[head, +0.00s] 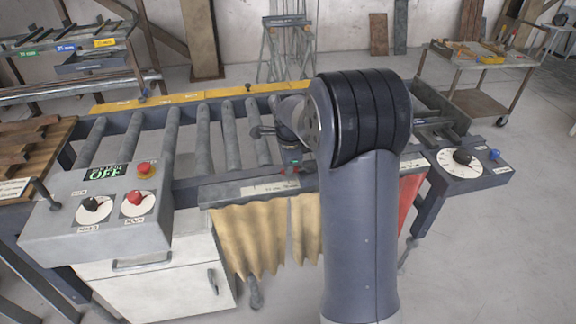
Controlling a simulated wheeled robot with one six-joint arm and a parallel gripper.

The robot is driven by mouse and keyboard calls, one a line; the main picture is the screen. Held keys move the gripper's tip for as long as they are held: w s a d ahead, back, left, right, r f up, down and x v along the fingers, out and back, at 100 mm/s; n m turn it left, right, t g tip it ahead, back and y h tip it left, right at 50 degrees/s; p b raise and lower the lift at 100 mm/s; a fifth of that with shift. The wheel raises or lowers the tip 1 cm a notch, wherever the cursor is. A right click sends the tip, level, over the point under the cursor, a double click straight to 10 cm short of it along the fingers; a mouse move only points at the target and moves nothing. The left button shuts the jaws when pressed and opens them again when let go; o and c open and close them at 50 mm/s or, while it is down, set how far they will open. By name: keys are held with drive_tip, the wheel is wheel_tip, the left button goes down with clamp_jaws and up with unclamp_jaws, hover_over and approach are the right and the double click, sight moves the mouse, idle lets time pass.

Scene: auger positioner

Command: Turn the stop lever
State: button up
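I see no part that I can read as labelled stop lever. A dark lever with a round knob (45,193) stands tilted at the left edge of the grey control box (130,238). Another grey handle (254,291) hangs below the tan curtain, and a slim lever (408,250) shows under the right side. My arm reaches over the roller conveyor, and my gripper (262,131) is small and dark above the rollers, partly hidden by the arm. It is apart from these levers. Whether its fingers are open is unclear.
The control box carries a display reading OFF (105,172), a red button (146,169), a black knob (91,204) and a red knob (135,198). A dial panel (485,176) sits right. Conveyor rollers (200,138) look bare. A cart (485,62) stands behind.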

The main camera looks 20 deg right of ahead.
drive_tip(key=o, duration=0.4)
drive_tip(key=shift+o, duration=0.2)
wheel_tip(320, 180, up, 11)
drive_tip(key=s+b, duration=0.1)
drive_tip(key=s, duration=0.1)
drive_tip(key=shift+f, duration=0.2)
drive_tip(key=shift+a, duration=0.1)
drive_tip(key=f, duration=0.3)
drive_tip(key=w+f, duration=0.1)
drive_tip(key=f, duration=0.3)
drive_tip(key=w+f+p, duration=0.1)
drive_tip(key=f, duration=0.2)
drive_tip(key=shift+f, duration=0.3)
drive_tip(key=shift+s, duration=0.15)
